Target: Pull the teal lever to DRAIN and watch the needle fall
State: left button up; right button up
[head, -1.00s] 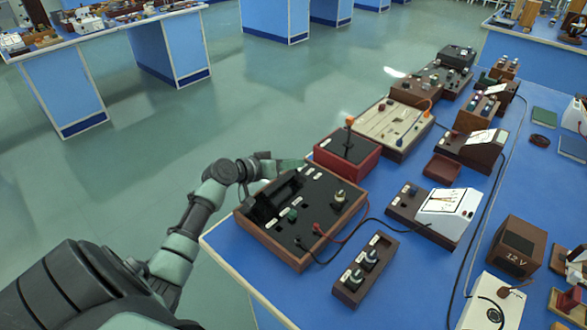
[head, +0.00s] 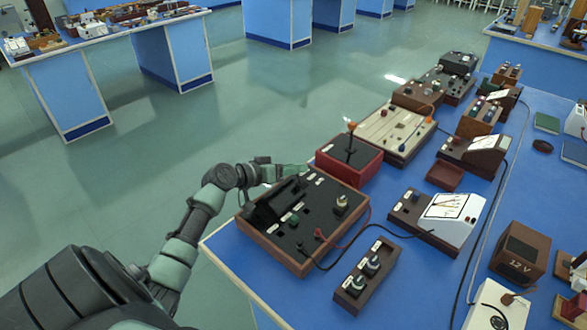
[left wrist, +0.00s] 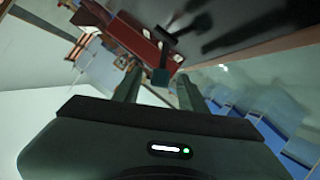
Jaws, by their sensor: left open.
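In the left wrist view a small teal block (left wrist: 160,77), apparently the lever's grip, shows between the fingers at the end of a dark stem. I cannot tell whether they touch it. My left gripper (head: 305,170) is open, at the far edge of a wood-cased unit with a black panel (head: 318,213); its fingers also show in the left wrist view (left wrist: 160,90). In the head view the lever is not clearly distinguishable near the gripper. A white sloped meter (head: 461,216) stands to the right; its needle reading is too small to tell.
A red box with a black top and orange-tipped stick (head: 348,158) stands just beyond the unit. A two-knob box (head: 366,268) lies in front right. Cables cross the blue bench (head: 420,270). Open floor lies left of the bench.

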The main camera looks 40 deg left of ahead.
aim_at(273, 191)
pick_arm(q)
jog(key=b+v, duration=0.1)
jog(key=v, duration=0.5)
jog(key=shift+s+a, duration=0.2)
jog(key=shift+s, duration=0.15)
jog(key=shift+s+r, duration=0.2)
jog(key=shift+s, duration=0.15)
